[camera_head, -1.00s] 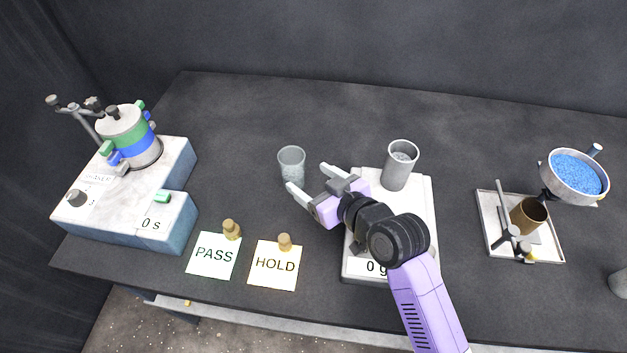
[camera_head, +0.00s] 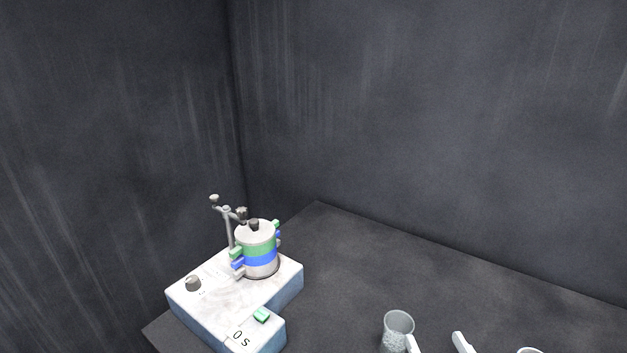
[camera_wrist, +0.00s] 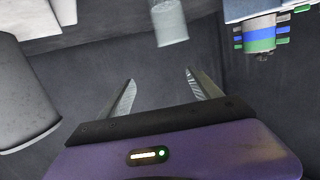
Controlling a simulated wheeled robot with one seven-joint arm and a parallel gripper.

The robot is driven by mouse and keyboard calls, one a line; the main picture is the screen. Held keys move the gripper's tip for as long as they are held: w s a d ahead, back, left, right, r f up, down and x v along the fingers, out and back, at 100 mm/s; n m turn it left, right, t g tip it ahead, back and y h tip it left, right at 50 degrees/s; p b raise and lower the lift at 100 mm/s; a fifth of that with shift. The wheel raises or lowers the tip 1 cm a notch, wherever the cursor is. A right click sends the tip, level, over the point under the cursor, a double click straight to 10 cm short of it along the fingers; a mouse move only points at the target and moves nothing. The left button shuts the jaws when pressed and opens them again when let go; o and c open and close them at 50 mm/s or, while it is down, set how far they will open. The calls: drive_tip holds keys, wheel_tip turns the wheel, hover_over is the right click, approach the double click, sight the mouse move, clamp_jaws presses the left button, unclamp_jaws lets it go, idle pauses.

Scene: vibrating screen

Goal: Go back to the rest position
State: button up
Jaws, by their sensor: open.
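My gripper (camera_head: 437,343) shows only as two pale fingertips at the bottom edge of the head view. In the wrist view its fingers (camera_wrist: 160,88) are spread, with nothing between them. A clear cup (camera_head: 397,330) stands on the dark table, just left of the fingertips in the head view. The same cup shows at the top of the wrist view (camera_wrist: 168,24), apart from the fingers. A large grey cup (camera_wrist: 22,95) is at the left of the wrist view; only its rim (camera_head: 530,350) shows in the head view. My arm is out of the head view.
The shaker (camera_head: 235,300), reading 0 s, stands at the table's left with a green, blue and white sieve stack (camera_head: 257,248) on it. Dark walls rise behind and at the left. The table between shaker and back edge (camera_head: 370,260) is bare.

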drive_tip(key=s+a+g, duration=0.1)
drive_tip(key=s+a, duration=0.1)
drive_tip(key=s, duration=3.1)
drive_tip(key=shift+s+a+f, duration=0.35)
